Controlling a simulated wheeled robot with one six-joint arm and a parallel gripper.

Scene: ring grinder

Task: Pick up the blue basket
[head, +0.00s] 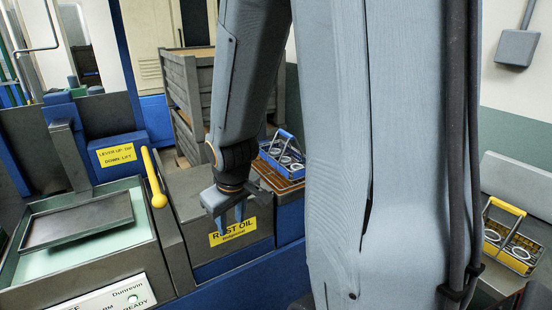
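The blue basket (268,160) has a raised blue handle and holds several pale rings. It sits on a brown slatted top (273,180) behind and to the right of my gripper in the head view, partly hidden at its right by my arm. My gripper (231,217) points down in front of the tank with the yellow RUST OIL label (245,232). Its two blue-grey fingers are apart with nothing seen between them. It is clear of the basket.
A yellow basket (510,246) with rings stands at the far right. At left are a machine with a dark tray (78,220) and a yellow-knobbed lever (155,180), which stands close to my gripper's left. Grey slatted crates (187,95) stand behind. My arm hides the middle.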

